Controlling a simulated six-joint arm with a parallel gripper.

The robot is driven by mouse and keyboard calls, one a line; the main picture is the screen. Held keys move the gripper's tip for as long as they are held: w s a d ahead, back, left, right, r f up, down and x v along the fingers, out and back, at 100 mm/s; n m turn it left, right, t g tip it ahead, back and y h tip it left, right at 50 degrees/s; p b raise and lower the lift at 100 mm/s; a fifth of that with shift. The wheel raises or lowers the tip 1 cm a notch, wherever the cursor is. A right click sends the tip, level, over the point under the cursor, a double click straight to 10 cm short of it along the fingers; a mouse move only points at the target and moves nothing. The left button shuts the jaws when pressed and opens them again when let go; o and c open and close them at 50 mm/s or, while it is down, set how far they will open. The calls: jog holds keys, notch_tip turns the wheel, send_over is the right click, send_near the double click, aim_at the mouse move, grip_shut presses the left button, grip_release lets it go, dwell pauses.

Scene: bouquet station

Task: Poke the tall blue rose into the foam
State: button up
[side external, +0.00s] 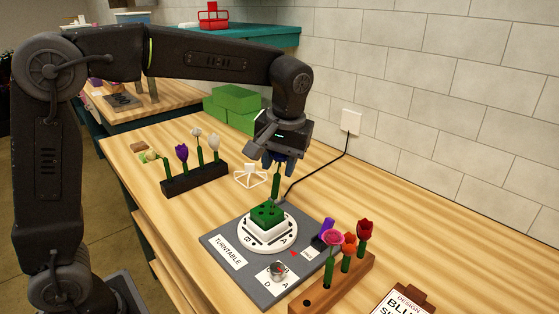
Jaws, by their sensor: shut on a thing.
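My gripper (278,157) is shut on the tall blue rose, pointing down above the turntable. Blue petals (290,165) show at the fingers, and the green stem (276,187) hangs roughly upright below. The green foam block (266,214) sits in a white holder (267,232) on the round white turntable. The stem's lower end is at the back right part of the foam's top; I cannot tell whether it is above, touching or in the foam. The fingers hide part of the bloom.
A wooden rack (340,287) of flowers stands right, a black rack (195,180) left. A white wire stand (251,176), green blocks (233,105) and a black cord (330,163) are behind.

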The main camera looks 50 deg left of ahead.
aim_at(278, 176)
jog(key=shift+a+f, duration=0.2)
jog(key=shift+f, duration=1.35)
dwell(2.8)
dwell(0.6)
jog(key=o, duration=0.7)
jog(key=shift+r, duration=0.1)
jog(key=shift+d+r, duration=0.2)
jog(key=shift+r, duration=0.85)
jog(key=shift+d+r, duration=0.15)
jog(key=shift+r, duration=0.85)
jog(key=shift+d+r, duration=0.2)
jog(key=shift+r, duration=0.85)
